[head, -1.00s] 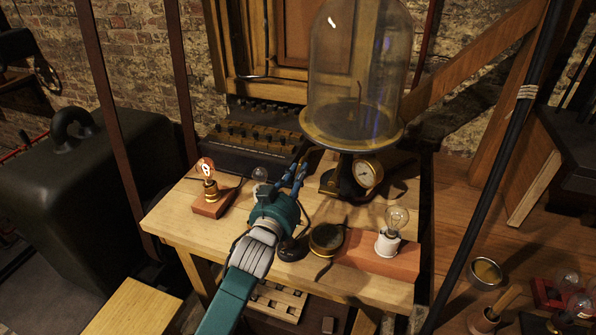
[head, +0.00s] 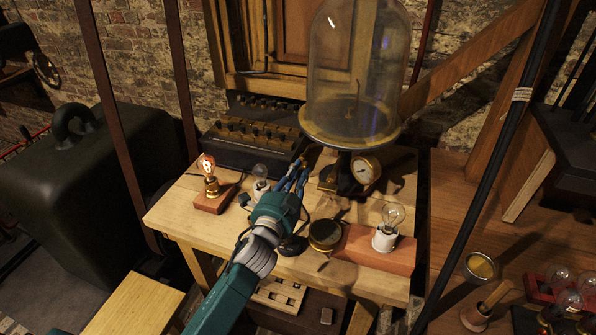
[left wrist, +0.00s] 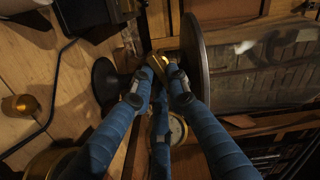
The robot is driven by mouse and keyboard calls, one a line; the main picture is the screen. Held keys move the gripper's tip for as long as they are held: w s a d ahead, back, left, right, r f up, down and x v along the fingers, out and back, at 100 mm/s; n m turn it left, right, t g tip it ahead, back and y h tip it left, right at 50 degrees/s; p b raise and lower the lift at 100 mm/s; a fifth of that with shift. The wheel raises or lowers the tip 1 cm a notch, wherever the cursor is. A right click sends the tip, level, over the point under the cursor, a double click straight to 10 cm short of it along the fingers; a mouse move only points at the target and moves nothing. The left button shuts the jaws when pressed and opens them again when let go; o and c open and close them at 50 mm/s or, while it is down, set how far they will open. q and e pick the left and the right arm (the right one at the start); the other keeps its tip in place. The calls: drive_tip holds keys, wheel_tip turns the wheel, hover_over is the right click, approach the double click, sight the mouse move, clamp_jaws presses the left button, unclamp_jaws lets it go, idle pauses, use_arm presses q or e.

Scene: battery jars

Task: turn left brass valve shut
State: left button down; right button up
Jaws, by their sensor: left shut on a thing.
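The brass valve (left wrist: 157,66) shows in the left wrist view as a small gold-coloured piece between my fingertips, beside the round plate's edge. Its handle angle cannot be made out. My left gripper (head: 304,166) has its blue fingers closed on this piece, at the left of the pump stand under the glass bell jar (head: 352,75). In the left wrist view the gripper (left wrist: 160,80) covers part of the valve. In the head view the fingers hide most of it. My right gripper is not in view.
A pressure gauge (head: 365,170) sits on the stand, right of the gripper. A lit bulb (head: 207,170) and an unlit bulb (head: 261,180) stand to the left. A bulb on a brick-coloured block (head: 378,252) and a round dark instrument (head: 324,234) stand in front.

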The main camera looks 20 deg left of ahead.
use_arm(q)
drive_tip(key=shift+f+m, duration=0.15)
drive_tip(key=shift+m, duration=2.15)
drive_tip(key=c, duration=1.7)
unclamp_jaws()
drive_tip(key=shift+s, duration=0.1)
drive_tip(key=s, duration=1.1)
drive_tip(key=shift+s+a, duration=0.25)
drive_tip(key=shift+s, duration=0.15)
